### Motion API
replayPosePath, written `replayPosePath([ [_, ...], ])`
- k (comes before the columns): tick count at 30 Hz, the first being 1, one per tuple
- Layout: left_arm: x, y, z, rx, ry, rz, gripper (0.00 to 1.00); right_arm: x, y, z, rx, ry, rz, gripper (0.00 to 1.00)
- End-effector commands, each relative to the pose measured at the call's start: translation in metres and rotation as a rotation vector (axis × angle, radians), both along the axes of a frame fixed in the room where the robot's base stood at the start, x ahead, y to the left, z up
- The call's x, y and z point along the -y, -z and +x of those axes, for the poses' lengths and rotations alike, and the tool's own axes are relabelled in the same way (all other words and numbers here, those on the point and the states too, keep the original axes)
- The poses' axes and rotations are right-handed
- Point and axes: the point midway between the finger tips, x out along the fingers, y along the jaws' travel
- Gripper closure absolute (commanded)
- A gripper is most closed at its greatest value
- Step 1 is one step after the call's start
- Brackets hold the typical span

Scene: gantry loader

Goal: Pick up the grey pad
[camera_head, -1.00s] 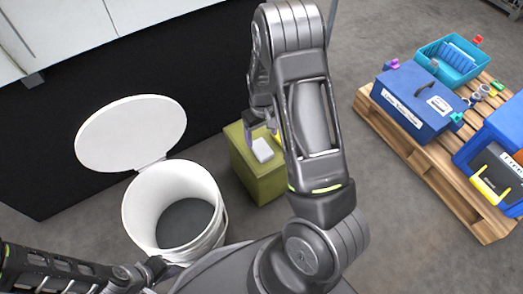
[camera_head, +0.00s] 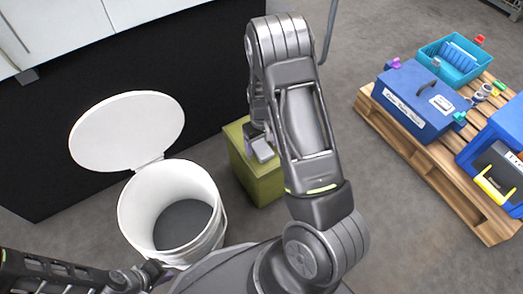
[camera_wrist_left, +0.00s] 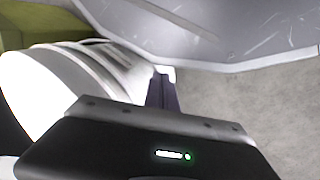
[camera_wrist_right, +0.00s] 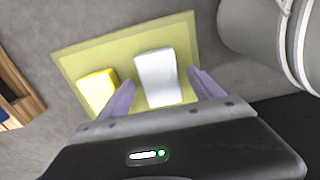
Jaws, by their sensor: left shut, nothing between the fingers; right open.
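The grey pad (camera_wrist_right: 158,78) is a pale, light-grey block lying on top of a yellow-green box (camera_wrist_right: 185,35). The box also shows in the head view (camera_head: 262,185). My right gripper (camera_wrist_right: 163,84) is open, with one purple finger on each side of the pad; whether they touch it I cannot tell. In the head view the right gripper (camera_head: 260,143) is over the box and mostly hides the pad. My left gripper (camera_wrist_left: 162,92) is shut and empty, beside the white bucket; in the head view it is low at the left (camera_head: 152,272).
A yellow block (camera_wrist_right: 97,90) lies on the same box, left of the pad in the right wrist view. A white bucket (camera_head: 130,215) with its lid (camera_head: 127,130) open stands left of the box. A wooden pallet (camera_head: 440,180) with blue cases and a teal bin is at right.

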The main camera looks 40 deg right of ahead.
Motion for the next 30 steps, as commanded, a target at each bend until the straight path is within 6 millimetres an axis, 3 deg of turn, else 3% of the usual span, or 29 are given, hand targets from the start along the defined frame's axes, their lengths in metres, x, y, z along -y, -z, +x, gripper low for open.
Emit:
replayPosePath([
  [14,0.0,-0.0005,0.0001,0.0,0.0,0.0,1.0,0.0,-0.001,0.0003,0.001,0.0,0.0,0.25],
  [30,0.0001,-0.0004,0.0,0.0,0.0,0.0,1.0,0.0,-0.001,0.0003,0.001,0.0,0.0,0.69],
])
